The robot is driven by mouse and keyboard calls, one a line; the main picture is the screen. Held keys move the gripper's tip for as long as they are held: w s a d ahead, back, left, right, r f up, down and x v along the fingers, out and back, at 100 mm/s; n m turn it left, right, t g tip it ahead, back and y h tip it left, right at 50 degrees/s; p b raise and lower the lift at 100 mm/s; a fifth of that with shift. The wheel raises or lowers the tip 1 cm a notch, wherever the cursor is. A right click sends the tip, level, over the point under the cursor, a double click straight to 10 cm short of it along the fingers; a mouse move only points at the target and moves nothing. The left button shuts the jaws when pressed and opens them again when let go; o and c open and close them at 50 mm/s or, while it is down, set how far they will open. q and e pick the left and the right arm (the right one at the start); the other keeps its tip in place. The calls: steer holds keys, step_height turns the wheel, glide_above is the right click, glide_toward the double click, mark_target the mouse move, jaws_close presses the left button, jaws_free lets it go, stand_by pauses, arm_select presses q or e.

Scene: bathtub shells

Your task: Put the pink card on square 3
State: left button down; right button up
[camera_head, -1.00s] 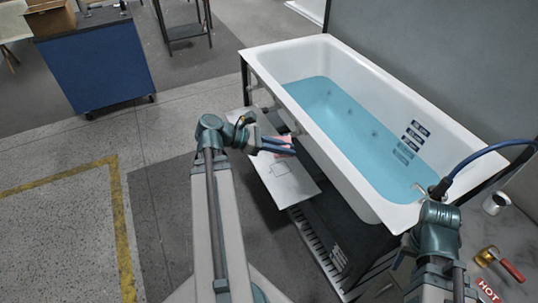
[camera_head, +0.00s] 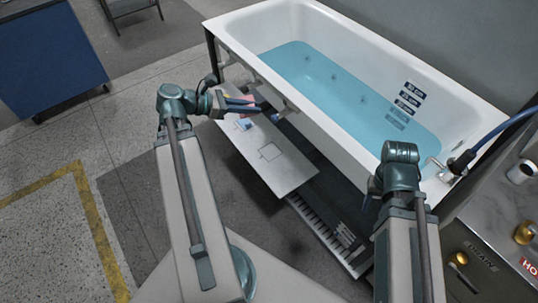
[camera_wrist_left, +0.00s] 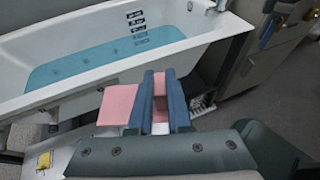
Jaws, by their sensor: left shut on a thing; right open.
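My left gripper (camera_head: 258,104) is shut on the pink card (camera_head: 249,98) over the far left end of the white board (camera_head: 290,176). The card is mostly hidden by the fingers in the head view. In the left wrist view, the pink card (camera_wrist_left: 116,105) sticks out left of the fingers (camera_wrist_left: 161,76), and pink also shows between them. The board bears an outlined square (camera_head: 270,151) and a small blue patch (camera_head: 245,124); I cannot read any square numbers. My right gripper (camera_head: 372,190) is open and empty near the tub's front right corner.
The white bathtub (camera_head: 315,107) with blue water (camera_head: 340,85) stands right beside the board. A yellow piece (camera_wrist_left: 44,160) shows at lower left in the wrist view. A dark slatted rack (camera_head: 320,225) lies below the board.

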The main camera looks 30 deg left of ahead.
arm_select(q)
steer(key=w+d+f+n+t+y+b, duration=0.1)
steer(key=w+d+f+b, duration=0.2)
steer(key=f+b, duration=1.2)
steer(key=w+d+f+n+y+b, duration=0.1)
steer(key=w+f+b, duration=0.6)
steer(key=f+b, duration=0.9)
steer(key=w+d+f+n+t+y+b, duration=0.1)
steer(key=w+d+f+b, duration=0.3)
steer(key=f+b, duration=1.1)
steer(key=shift+w+d+f+n+t+y, duration=0.15)
steer(key=shift+w+d+f+n+y, duration=0.1)
steer(key=shift+f, duration=0.45)
steer(key=shift+w+d+f+n+t+y, duration=0.15)
steer(key=shift+w+f+n+y, duration=0.1)
steer(key=shift+f, duration=0.45)
steer(key=b, duration=0.2)
glide_above(275, 156)
steer(key=shift+f, duration=0.65)
steer(key=shift+f, duration=0.1)
steer(key=shift+f+b, duration=1.85)
steer(key=c, duration=0.9)
jaws_free()
steer(key=shift+o, duration=0.2)
steer(key=shift+r, duration=0.1)
